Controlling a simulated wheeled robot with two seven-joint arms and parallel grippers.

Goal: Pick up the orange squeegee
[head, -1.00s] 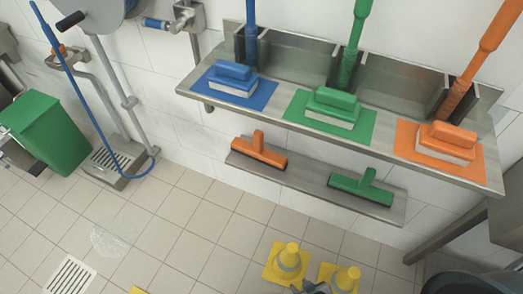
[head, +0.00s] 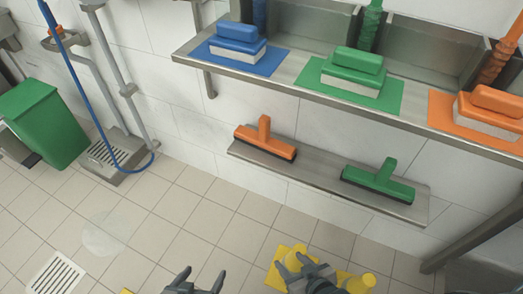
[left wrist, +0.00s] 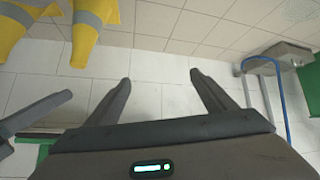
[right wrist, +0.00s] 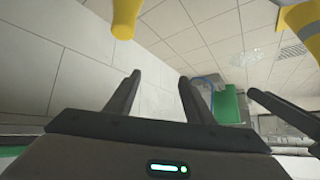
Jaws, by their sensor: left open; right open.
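The orange squeegee (head: 265,141) lies on the left part of the low steel shelf (head: 325,180), its short handle pointing up and back. My left gripper (head: 202,277) is open and empty at the bottom of the head view, in front of and below the squeegee. My right gripper (head: 315,266) is open and empty, to the right of the left one and also short of the shelf. The left wrist view shows the open left fingers (left wrist: 157,98), and the right wrist view shows the open right fingers (right wrist: 158,97). Neither gripper touches the squeegee.
A green squeegee (head: 380,182) lies on the same shelf at right. The upper shelf (head: 300,88) holds blue, green and orange brushes on cloths, overhanging behind. Yellow cones (head: 360,283) stand on the floor near my right gripper. A green bin (head: 42,122) is far left.

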